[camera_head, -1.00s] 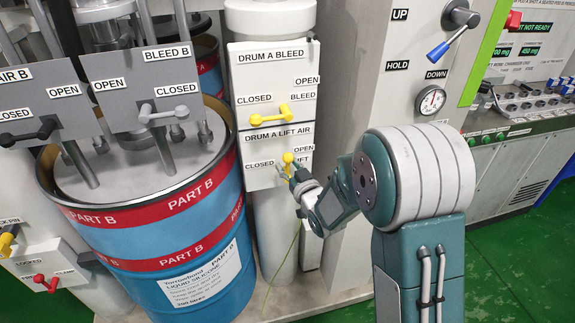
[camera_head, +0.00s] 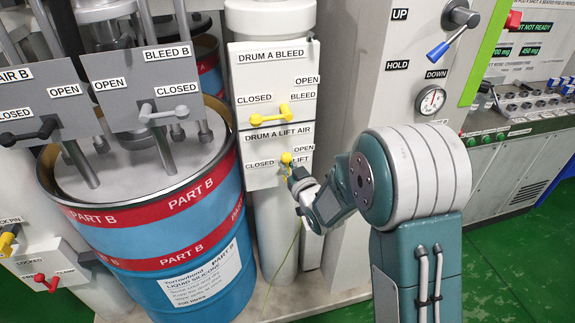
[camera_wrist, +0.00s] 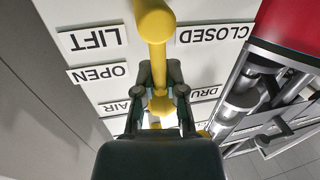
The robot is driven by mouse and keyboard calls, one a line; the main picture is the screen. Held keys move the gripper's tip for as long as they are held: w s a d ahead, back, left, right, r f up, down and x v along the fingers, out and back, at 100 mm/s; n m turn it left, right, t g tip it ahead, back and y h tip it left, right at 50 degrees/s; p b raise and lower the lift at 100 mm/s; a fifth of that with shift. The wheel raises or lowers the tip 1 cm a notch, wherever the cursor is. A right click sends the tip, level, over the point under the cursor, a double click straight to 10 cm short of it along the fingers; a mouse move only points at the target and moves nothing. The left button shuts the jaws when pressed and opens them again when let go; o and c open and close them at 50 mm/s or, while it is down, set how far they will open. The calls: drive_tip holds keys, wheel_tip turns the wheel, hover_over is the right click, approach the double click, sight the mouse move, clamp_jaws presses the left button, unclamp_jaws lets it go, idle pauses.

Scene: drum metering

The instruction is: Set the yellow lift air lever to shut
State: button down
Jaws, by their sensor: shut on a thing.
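The yellow lift air lever (camera_head: 286,158) is on the white Drum A Lift Air panel (camera_head: 264,178), between the CLOSED label on the left and the OPEN and LIFT labels on the right. My gripper (camera_head: 293,174) is at the lever, reaching in from the lower right. In the wrist view the lever (camera_wrist: 153,25) runs from the top of the picture down between my fingers, and my gripper (camera_wrist: 161,98) is shut on its knobbed end.
The yellow bleed lever (camera_head: 284,110) sits on the panel just above. A blue Part B drum (camera_head: 180,245) stands to the left. A grey cabinet with a blue-tipped lever (camera_head: 438,51) is to the right.

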drive_tip(key=n, duration=0.1)
drive_tip(key=a+n, duration=0.2)
drive_tip(key=n, duration=0.1)
drive_tip(key=shift+s+f+g+h, duration=0.2)
drive_tip(key=shift+s+g+h, duration=0.05)
drive_tip(key=shift+g+h, duration=0.05)
drive_tip(key=n, duration=0.1)
drive_tip(key=a+n, duration=0.1)
drive_tip(key=f+n, duration=0.1)
drive_tip(key=n, duration=0.1)
drive_tip(key=shift+s+a+f+h, duration=0.1)
drive_tip(key=shift+s+a+h, duration=0.15)
drive_tip(key=shift+h, duration=0.15)
drive_tip(key=f+n, duration=0.1)
drive_tip(key=n, duration=0.1)
drive_tip(key=a+n+h, duration=0.1)
drive_tip(key=n, duration=0.1)
drive_tip(key=shift+s+f, duration=0.1)
drive_tip(key=shift+f, duration=0.25)
drive_tip(key=shift+s+a+f+n+h, duration=0.1)
drive_tip(key=shift+f+n+h, duration=0.65)
drive_tip(key=shift+n, duration=0.85)
drive_tip(key=shift+f, duration=0.25)
drive_tip(key=c, duration=0.7)
unclamp_jaws()
drive_tip(key=shift+a, duration=0.15)
